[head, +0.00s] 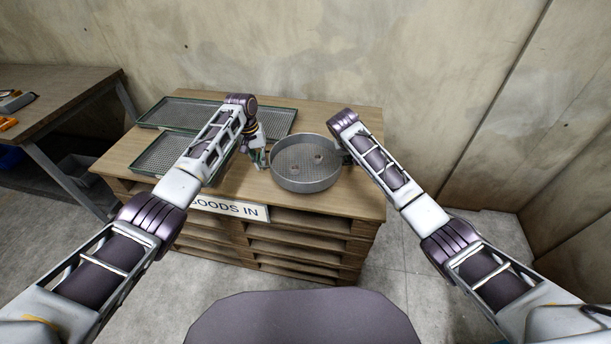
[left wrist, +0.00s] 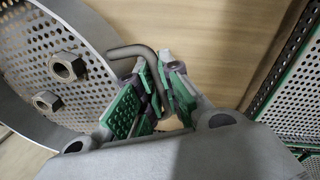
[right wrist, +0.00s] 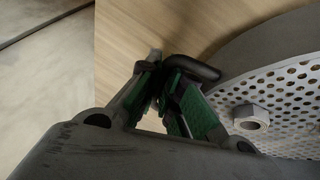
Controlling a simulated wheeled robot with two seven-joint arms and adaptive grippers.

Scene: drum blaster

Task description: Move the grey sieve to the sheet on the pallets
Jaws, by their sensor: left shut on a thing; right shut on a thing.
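The grey sieve (head: 306,181) is a round pan with a perforated bottom, at the right part of the wooden sheet (head: 345,203) on the pallets (head: 300,250). Two nuts lie in it, clear in the left wrist view (left wrist: 67,66). My left gripper (head: 262,160) is at the sieve's left side, shut on its bent handle (left wrist: 135,51). My right gripper (right wrist: 165,75) is shut on the dark handle (right wrist: 198,69) on the other side; in the head view my arm mostly hides it. I cannot tell whether the sieve touches the sheet.
Two green-rimmed perforated trays lie on the sheet, one at the back (head: 180,112) and one at front left (head: 160,168). A "GOODS IN" sign (head: 228,208) is on the front. A workbench (head: 60,105) stands at left. The wall is close behind.

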